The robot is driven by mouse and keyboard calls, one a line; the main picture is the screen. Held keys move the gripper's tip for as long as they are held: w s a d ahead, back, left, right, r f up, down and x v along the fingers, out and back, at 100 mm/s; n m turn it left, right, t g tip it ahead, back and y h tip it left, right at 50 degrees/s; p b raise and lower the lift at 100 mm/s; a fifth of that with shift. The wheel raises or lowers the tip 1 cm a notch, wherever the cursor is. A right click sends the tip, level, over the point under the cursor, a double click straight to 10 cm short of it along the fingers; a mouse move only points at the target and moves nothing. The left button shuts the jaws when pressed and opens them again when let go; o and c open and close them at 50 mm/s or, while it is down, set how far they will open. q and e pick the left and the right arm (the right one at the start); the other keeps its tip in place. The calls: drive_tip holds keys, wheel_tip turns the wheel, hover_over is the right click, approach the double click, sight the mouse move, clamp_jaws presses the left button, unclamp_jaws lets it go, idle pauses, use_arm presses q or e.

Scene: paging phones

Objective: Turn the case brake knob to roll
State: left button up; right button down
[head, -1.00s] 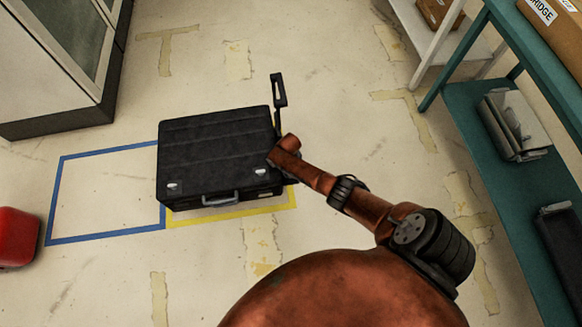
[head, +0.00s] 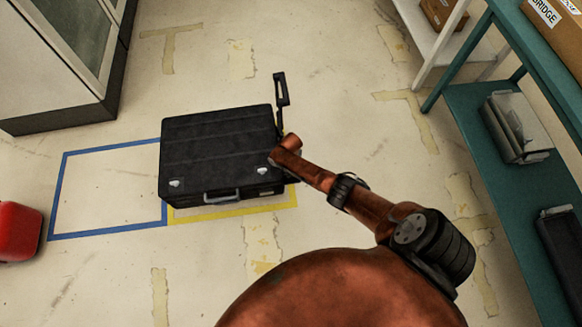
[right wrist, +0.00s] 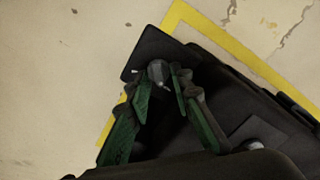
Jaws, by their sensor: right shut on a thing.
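The black case (head: 220,145) lies on the floor in the head view, with its handle and two latches on the near side. In the right wrist view the grey brake knob (right wrist: 157,70), with a small pointer, sits on a dark plate at the case's side. My right gripper (right wrist: 166,80) is shut on the knob, with its green fingers on either side of it. In the head view my right arm ends at the case's right side and hides the knob. No roll marking is readable. My left gripper is not in view.
The case stands over a yellow floor outline (head: 235,212); an empty blue outline (head: 64,195) is to its left. An upright black bar (head: 281,90) rises at its far right corner. A red object (head: 17,232) is at far left, a teal shelf (head: 470,95) at right.

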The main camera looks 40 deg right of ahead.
drive_tip(key=shift+s+a+f, duration=0.1)
drive_tip(key=shift+s, duration=0.1)
drive_tip(key=c, duration=2)
unclamp_jaws()
drive_tip(key=shift+o, duration=1.3)
drive_tip(key=shift+w, duration=0.1)
drive_tip(key=shift+w+r, duration=0.1)
drive_tip(key=shift+r, duration=0.1)
wheel_tip(320, 180, up, 12)
drive_tip(key=shift+f, duration=0.15)
